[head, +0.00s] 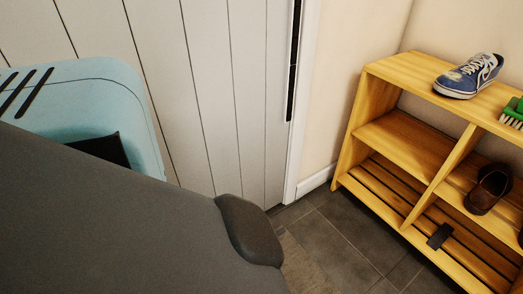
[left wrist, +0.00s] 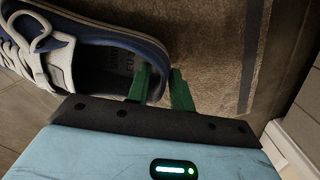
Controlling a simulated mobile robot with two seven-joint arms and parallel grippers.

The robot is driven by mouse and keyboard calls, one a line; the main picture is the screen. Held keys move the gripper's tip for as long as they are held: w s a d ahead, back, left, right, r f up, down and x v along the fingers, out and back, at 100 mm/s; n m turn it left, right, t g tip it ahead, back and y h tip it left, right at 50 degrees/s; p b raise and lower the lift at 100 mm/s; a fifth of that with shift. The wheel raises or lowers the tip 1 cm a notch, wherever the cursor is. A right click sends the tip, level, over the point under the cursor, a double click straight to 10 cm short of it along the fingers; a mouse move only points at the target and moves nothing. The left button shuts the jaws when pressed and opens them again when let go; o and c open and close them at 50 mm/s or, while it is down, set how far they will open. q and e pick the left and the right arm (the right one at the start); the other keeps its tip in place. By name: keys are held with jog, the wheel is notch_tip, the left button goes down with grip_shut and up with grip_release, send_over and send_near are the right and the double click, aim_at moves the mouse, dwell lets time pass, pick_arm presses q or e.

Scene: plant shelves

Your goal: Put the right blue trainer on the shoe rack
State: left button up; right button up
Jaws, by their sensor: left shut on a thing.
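A blue and white trainer (left wrist: 92,52) fills the upper left of the left wrist view, its opening and insole facing the camera. My left gripper (left wrist: 162,76) has green fingers and is shut on the trainer's heel rim, one finger inside the shoe and one outside. I cannot tell whether this trainer touches the floor. The wooden shoe rack (head: 383,82) stands at the right of the head view. Another blue trainer (head: 468,77) with white laces sits on its top board. The head view does not show my left gripper or the held trainer. My right gripper is out of view.
A brown shoe (head: 489,189) sits on the rack's right middle shelf. A green brush (head: 512,112) lies on the top board at the right edge. The left middle shelf is empty. A brown mat (left wrist: 215,55) lies on the tiled floor (head: 335,245).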

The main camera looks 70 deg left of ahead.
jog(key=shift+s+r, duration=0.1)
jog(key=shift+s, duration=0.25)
pick_arm(q)
jog(key=shift+f, duration=0.25)
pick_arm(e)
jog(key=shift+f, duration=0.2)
pick_arm(q)
jog(key=shift+f+b, duration=0.25)
jog(key=shift+b, duration=0.05)
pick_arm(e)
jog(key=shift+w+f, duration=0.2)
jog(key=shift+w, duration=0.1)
pick_arm(q)
jog(key=o, duration=1)
jog(key=shift+o, duration=0.2)
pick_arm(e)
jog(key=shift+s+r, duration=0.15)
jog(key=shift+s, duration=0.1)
